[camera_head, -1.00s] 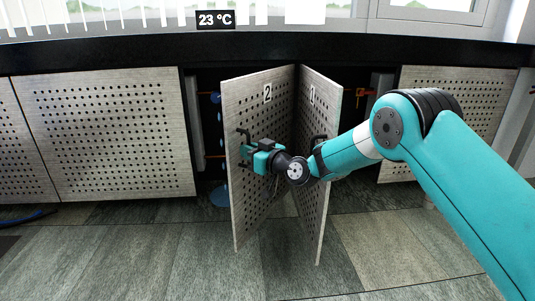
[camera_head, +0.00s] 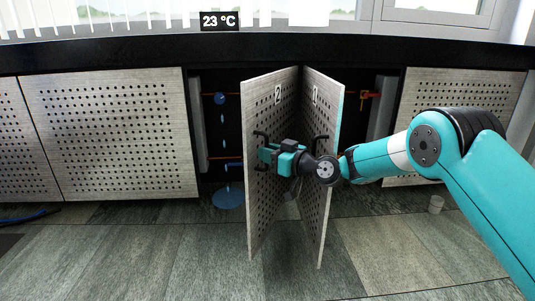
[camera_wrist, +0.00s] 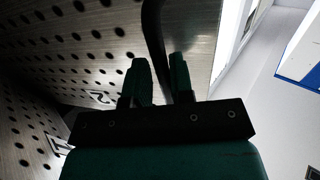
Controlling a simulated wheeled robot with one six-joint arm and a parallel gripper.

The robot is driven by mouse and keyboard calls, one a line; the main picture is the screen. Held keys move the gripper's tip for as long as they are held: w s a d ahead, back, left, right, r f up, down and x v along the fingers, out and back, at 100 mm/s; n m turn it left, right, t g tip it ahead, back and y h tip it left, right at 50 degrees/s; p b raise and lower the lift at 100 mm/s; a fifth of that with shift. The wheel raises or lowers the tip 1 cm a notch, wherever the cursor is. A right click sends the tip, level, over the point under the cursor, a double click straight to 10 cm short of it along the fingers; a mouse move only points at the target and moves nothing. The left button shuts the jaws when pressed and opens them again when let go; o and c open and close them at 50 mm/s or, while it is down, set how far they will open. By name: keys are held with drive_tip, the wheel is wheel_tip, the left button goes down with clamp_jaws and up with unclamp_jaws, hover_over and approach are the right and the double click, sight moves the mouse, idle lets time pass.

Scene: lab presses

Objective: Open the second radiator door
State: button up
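The second radiator door (camera_head: 264,185), marked 2, is a perforated grey panel standing swung out from the cabinet. Its black handle (camera_head: 260,137) is on the face toward the left edge. My gripper (camera_head: 268,154) is at this handle, and in the wrist view the handle bar (camera_wrist: 156,40) passes between the two fingers (camera_wrist: 160,80), which close around it. Door 1 (camera_head: 315,190) also stands swung out just right of door 2, with a narrow wedge between them. My wrist is in front of part of door 1.
Left of door 2 the dark opening shows a blue valve (camera_head: 220,98), orange pipes and a blue disc (camera_head: 228,198) on the floor. Closed perforated panels (camera_head: 125,135) flank it. The floor in front is clear.

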wheel_tip(320, 180, up, 20)
drive_tip(key=p, duration=1)
